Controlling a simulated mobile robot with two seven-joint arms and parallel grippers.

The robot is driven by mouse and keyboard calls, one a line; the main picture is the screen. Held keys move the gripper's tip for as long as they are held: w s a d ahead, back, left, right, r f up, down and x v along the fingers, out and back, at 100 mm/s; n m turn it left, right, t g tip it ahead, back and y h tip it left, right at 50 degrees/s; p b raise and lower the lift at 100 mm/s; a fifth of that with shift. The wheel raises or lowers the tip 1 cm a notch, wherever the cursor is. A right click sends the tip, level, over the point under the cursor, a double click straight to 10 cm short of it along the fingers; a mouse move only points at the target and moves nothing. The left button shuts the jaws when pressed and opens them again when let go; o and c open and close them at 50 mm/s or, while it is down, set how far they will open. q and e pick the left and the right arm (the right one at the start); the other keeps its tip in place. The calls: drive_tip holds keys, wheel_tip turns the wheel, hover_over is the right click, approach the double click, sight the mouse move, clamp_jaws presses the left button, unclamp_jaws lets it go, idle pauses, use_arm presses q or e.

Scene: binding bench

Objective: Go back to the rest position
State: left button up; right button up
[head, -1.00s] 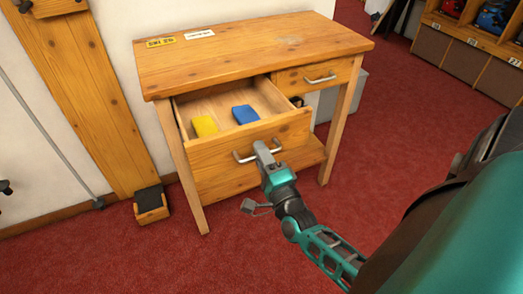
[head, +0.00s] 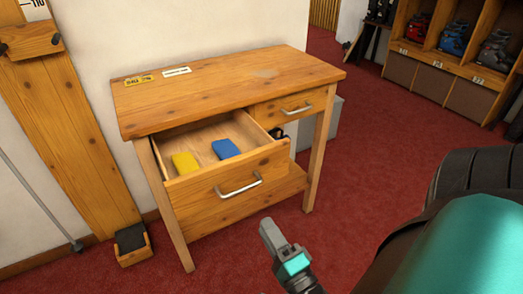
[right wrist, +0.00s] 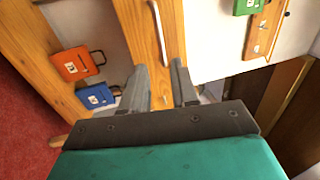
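My right gripper (head: 268,228) is in front of the wooden desk (head: 230,80), low and clear of the drawer handle. In the right wrist view its two fingers (right wrist: 160,85) stand apart with nothing between them. The desk's large drawer (head: 228,188) is pulled open, with a metal handle (head: 238,186) on its front. A yellow block (head: 185,163) and a blue block (head: 225,149) lie inside it. The handle bar also shows ahead of the fingers in the right wrist view (right wrist: 160,32). My left gripper is not in view.
A small drawer (head: 290,108) at the desk's right is shut. A grey bin (head: 322,125) stands behind the desk, and shelves of boots (head: 455,50) stand at the back right. The right wrist view shows orange (right wrist: 76,64), blue (right wrist: 92,95) and green labelled items. Red carpet lies clear in front.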

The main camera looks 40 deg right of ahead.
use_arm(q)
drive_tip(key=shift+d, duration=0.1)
use_arm(e)
drive_tip(key=shift+s, duration=0.1)
idle(0.4)
use_arm(q)
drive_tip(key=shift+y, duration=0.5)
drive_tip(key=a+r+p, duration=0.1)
drive_tip(key=p, duration=0.1)
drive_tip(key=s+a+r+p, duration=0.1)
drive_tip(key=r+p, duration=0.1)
drive_tip(key=p, duration=0.1)
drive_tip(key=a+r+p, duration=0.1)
drive_tip(key=p, duration=0.2)
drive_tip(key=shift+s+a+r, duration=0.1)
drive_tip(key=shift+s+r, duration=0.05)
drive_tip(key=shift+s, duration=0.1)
use_arm(e)
drive_tip(key=a+n+g+y, duration=0.6)
drive_tip(key=a+n, duration=0.5)
drive_tip(key=n, duration=1.2)
drive_tip(key=g, duration=0.2)
drive_tip(key=shift+a+g+y, duration=0.2)
drive_tip(key=shift+g+y, duration=0.1)
drive_tip(key=shift+g, duration=0.1)
drive_tip(key=shift+r, duration=0.1)
use_arm(q)
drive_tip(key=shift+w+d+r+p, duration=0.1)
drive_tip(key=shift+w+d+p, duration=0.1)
drive_tip(key=shift+p, duration=0.1)
